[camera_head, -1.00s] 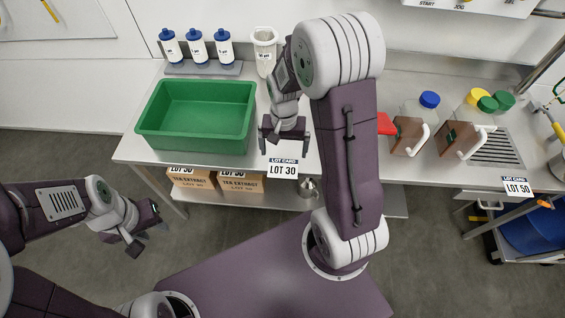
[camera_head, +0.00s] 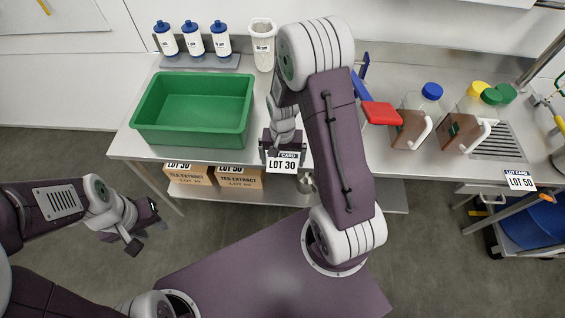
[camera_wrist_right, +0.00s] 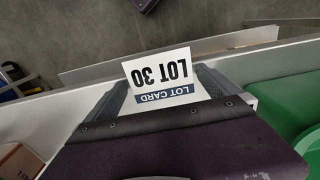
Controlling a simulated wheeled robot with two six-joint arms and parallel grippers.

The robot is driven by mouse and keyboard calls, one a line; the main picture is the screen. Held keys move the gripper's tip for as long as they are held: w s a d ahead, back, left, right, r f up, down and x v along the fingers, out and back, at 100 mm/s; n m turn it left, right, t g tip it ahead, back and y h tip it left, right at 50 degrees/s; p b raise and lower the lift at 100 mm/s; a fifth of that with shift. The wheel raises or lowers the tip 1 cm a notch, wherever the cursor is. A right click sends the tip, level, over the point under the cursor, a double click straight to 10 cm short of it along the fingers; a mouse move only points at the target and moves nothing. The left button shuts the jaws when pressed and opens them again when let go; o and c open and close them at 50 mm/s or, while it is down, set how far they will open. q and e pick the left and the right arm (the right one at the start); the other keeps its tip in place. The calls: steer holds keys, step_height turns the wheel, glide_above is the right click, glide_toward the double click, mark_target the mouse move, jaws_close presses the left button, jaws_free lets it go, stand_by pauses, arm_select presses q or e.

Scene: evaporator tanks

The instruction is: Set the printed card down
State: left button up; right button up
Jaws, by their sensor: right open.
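The printed card (camera_head: 282,162), white with a dark header and "LOT 30", is at the front edge of the steel bench, right of the green tub. My right gripper (camera_head: 283,153) is at the card, with its jaws open. In the right wrist view, the card (camera_wrist_right: 163,75) appears upside down between the two separated fingers (camera_wrist_right: 165,92). Whether a finger touches it cannot be told. My left gripper (camera_head: 147,233) is open and empty, low on the left, away from the bench.
The green tub (camera_head: 193,142) stands left of the card, with white bottles (camera_head: 193,40) behind. Jugs with coloured lids (camera_head: 412,130) stand to the right. A "LOT 50" card (camera_head: 520,181) is at the bench's right front. Tea extract boxes (camera_head: 239,180) sit on the shelf below.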

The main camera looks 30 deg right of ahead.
mark_target(285, 163)
steer(key=c, duration=1.2)
steer(key=shift+w+r, duration=0.1)
steer(key=shift+r, duration=0.25)
steer(key=r, duration=0.2)
steer(key=r+p, duration=0.1)
steer(key=r, duration=0.1)
steer(key=shift+s+d+r, duration=0.1)
steer(key=shift+s+d, duration=0.2)
steer(key=shift+d, duration=0.05)
steer(key=s+d+r+p, duration=0.1)
steer(key=s+d+r, duration=0.5)
steer(key=s+d, duration=0.1)
steer(key=shift+s+d+p, duration=0.3)
steer(key=shift+s, duration=0.1)
